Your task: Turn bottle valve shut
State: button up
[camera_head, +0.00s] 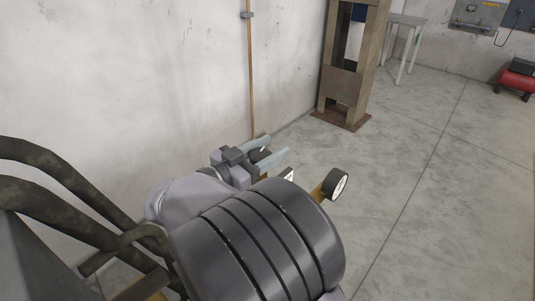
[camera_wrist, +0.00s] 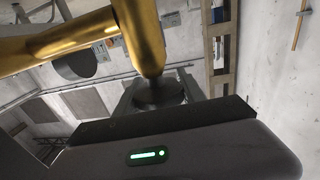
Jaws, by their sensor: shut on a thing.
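The valve's dark round knob (camera_wrist: 160,95) sits between the fingers of my gripper (camera_wrist: 160,84) in the wrist view, at the end of a brass body (camera_wrist: 140,35). A brass pipe (camera_wrist: 55,40) runs off to the left. In the head view my gripper (camera_head: 275,152) is low in front of the wall, its two pale fingers closed on a small dark part, the knob. A round gauge (camera_head: 335,184) on a brass fitting shows just right of my gripper. My own arm covers much of the foreground, and I cannot make out the bottle's body.
A pale wall (camera_head: 150,80) with a thin upright pipe (camera_head: 251,75) stands close behind my gripper. A brown steel post frame (camera_head: 345,75) stands beyond it. A small table (camera_head: 405,22) and a red machine (camera_head: 517,80) are farther back. The concrete floor (camera_head: 440,200) at right is clear.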

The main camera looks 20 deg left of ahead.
jog(key=m+h, duration=0.1)
jog(key=m+g+h+p, duration=0.1)
jog(key=shift+s+d+r+h, duration=0.1)
jog(key=shift+d+h, duration=0.1)
jog(key=shift+h, duration=0.2)
jog(key=m+g+h+p, duration=0.1)
jog(key=g+p, duration=0.1)
jog(key=p, duration=0.2)
jog(key=m+g+h+p, duration=0.1)
jog(key=m+h+p, duration=0.1)
jog(key=p, duration=0.1)
jog(key=s+d+m+g+h+p, duration=0.1)
jog(key=g+h+p, duration=0.1)
jog(key=p, duration=0.2)
jog(key=shift+m+g+p, duration=0.3)
jog(key=shift+m+p, duration=0.05)
jog(key=shift+m, duration=0.05)
jog(key=shift+h, duration=0.3)
jog(key=o, duration=1.3)
jog(key=shift+o, duration=0.2)
jog(key=shift+f, duration=0.2)
